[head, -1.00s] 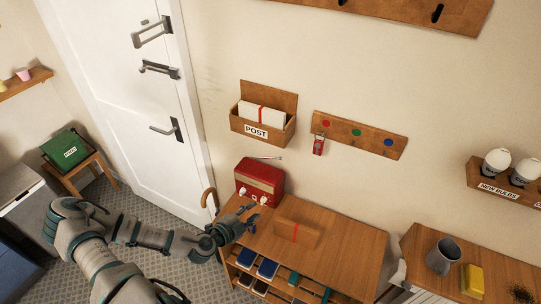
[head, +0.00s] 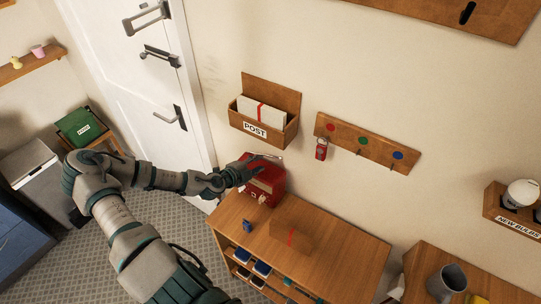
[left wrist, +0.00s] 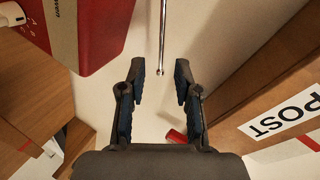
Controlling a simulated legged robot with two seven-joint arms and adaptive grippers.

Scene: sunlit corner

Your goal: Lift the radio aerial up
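The red radio (head: 266,187) stands on the wooden cabinet by the wall, below the post box. Its thin metal aerial (head: 270,156) lies roughly level above the radio's top. In the left wrist view the aerial (left wrist: 162,35) comes down from the top edge, and its small tip lies at the gap between my fingertips. My left gripper (head: 250,168) is at the radio's upper left, partly covering it. In the wrist view the left gripper (left wrist: 160,70) is open, with nothing held; the fingers stand apart on either side of the aerial's line. My right gripper is not in view.
The wooden post box (head: 263,125) is on the wall close above the radio. A hook board (head: 368,145) with a red tag (head: 321,149) hangs to its right.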

